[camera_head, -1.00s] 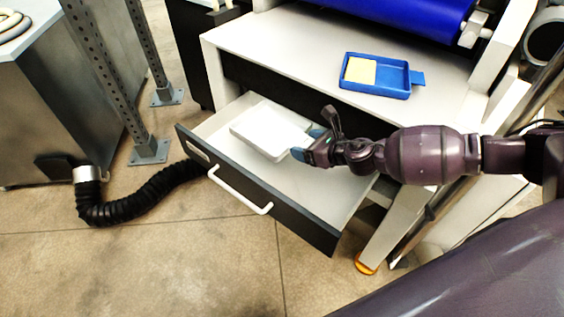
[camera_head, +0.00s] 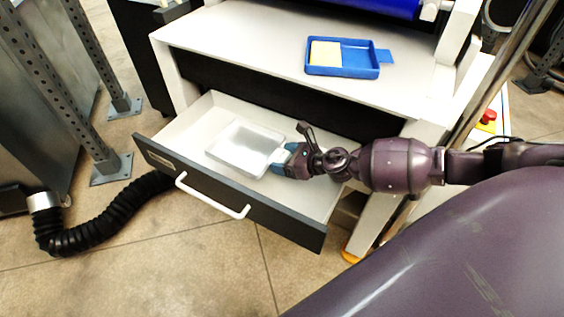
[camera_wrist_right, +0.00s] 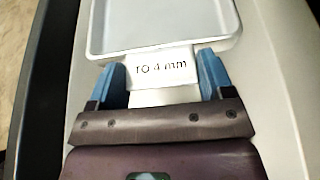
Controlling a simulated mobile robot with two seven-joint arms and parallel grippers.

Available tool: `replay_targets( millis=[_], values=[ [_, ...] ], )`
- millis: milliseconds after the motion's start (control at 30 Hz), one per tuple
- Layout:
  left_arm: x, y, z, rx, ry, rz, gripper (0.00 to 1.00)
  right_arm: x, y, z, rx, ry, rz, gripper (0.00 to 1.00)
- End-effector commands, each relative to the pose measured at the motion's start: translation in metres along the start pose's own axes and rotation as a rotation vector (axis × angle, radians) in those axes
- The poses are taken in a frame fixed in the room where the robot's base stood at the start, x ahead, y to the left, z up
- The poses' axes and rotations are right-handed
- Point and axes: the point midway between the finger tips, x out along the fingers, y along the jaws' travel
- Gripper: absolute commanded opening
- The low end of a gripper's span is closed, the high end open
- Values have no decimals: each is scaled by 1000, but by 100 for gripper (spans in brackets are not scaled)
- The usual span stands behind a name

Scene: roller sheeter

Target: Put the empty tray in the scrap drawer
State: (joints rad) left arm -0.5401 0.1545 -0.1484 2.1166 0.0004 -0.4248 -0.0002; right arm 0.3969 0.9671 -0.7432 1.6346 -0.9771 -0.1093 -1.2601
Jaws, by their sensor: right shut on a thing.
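The empty white tray (camera_head: 232,152) is inside the open scrap drawer (camera_head: 198,119), near its middle, and looks about level with the drawer floor. I cannot tell if it rests fully on the floor. My right gripper (camera_head: 287,158) reaches in from the right and is shut on the tray's tab. The tray's inside is bare. My left gripper is not in view.
A blue tray (camera_head: 373,72) with a yellow piece (camera_head: 325,53) lies on the white machine top above the drawer. The drawer's dark front has a white handle (camera_head: 212,203). A black hose (camera_head: 110,218) and metal posts stand left. Drawer floor shows free around the tray.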

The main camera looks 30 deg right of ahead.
Motion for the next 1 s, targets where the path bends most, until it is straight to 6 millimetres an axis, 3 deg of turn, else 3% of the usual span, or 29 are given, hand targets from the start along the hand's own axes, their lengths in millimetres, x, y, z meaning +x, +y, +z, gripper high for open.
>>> replay_targets(
  millis=[33, 100, 333, 967, 1000],
  values=[
    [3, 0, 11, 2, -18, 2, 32, 5, 2, -16, 8, 9, 2, 44],
    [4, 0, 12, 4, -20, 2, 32, 7, 2, -20, 7, 7, 1, 44],
    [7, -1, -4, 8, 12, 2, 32, 6, 0, -14, 0, -1, -1, 44],
    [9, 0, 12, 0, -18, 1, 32, 11, 0, -26, 2, 1, 0, 44],
    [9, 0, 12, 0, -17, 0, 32, 11, 1, -27, 2, 1, 0, 77]
  ],
)
